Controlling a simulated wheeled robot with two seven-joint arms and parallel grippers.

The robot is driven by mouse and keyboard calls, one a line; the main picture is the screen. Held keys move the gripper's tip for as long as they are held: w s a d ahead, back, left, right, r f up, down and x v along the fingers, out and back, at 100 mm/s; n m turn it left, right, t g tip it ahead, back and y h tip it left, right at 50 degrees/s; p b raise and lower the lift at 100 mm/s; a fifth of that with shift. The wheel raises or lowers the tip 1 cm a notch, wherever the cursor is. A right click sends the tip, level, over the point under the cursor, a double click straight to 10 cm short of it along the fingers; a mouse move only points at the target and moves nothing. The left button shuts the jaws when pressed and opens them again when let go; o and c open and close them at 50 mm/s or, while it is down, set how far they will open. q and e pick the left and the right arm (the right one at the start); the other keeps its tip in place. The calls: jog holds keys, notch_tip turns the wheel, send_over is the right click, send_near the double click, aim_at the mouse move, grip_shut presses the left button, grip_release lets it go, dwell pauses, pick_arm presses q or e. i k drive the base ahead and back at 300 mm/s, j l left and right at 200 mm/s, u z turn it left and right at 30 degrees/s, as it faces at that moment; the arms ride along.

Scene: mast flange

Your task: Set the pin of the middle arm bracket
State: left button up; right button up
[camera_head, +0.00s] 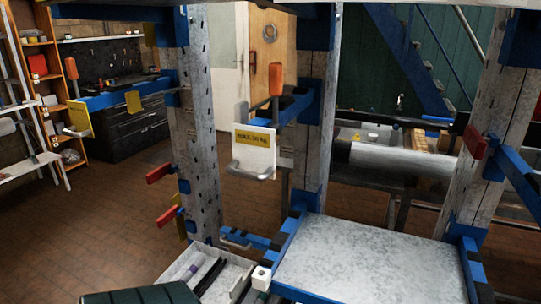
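The middle arm bracket is a blue arm (298,106) standing out from the middle grey upright (310,165). An orange-red pin handle (275,80) stands upright at this arm. I cannot tell how deep the pin sits. A white plate with a yellow load label (254,150) hangs at the arm's front end, with a grey lip below. The left blue arm (125,95) has an upright orange handle (72,75). The right blue arm (515,170) has a red handle (474,142) close to its upright. Neither of my grippers shows.
A grey tabletop (370,260) in a blue frame fills the lower right. A tray (190,275) with rods lies left of it, beside a small white block (262,274). Red handles (160,172) stick out low on the left upright (200,110). Brown floor (100,215) is open at left.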

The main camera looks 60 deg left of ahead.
aim_at(153, 177)
jog(key=u, duration=2.7)
